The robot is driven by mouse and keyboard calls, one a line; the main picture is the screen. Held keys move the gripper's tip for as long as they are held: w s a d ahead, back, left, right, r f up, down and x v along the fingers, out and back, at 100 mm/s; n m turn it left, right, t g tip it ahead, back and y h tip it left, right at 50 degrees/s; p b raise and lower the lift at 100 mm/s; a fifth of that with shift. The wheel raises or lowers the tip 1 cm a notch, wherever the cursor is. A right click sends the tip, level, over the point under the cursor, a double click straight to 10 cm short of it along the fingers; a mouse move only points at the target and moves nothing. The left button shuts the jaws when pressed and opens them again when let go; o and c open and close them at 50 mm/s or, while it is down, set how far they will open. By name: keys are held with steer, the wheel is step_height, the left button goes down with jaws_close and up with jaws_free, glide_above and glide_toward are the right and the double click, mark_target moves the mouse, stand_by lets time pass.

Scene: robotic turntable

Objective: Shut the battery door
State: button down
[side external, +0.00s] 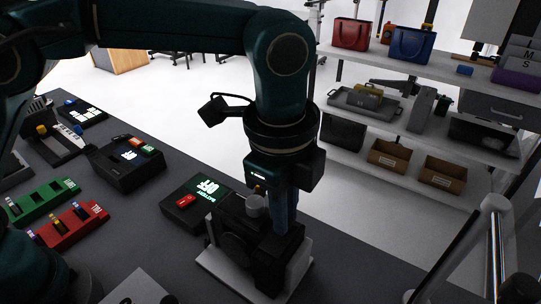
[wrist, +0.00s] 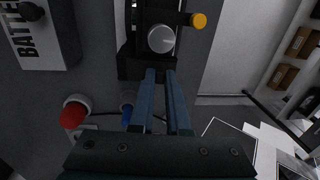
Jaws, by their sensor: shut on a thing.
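A white box lettered "BATT…" (wrist: 45,50) with a black knob (wrist: 27,11) is at the upper left of the wrist view, cut off by the frame edge. I cannot make out whether its door is open or shut. My gripper (wrist: 161,73) is away from this box, to its right. Its blue fingers are close together at a black device (wrist: 130,66) with a silver round knob (wrist: 161,39) and a yellow-capped part (wrist: 198,20). In the side external view my gripper (side external: 283,222) points down at this device (side external: 235,240). What lies between the fingertips is hidden.
A red button (wrist: 73,115) and a blue button (wrist: 127,114) sit left of my fingers in the wrist view. A lit display unit (side external: 200,200), a red tray (side external: 70,226) and a green tray (side external: 42,203) stand left of the device. Shelves (side external: 420,62) stand behind.

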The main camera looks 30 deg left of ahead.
steer(key=shift+w+f+g, duration=0.25)
steer(key=shift+f+g, duration=0.05)
steer(key=shift+g, duration=0.4)
steer(key=c, duration=0.9)
jaws_free()
steer(key=shift+r, duration=0.1)
steer(key=shift+w+r, duration=0.1)
steer(key=shift+r, duration=2.4)
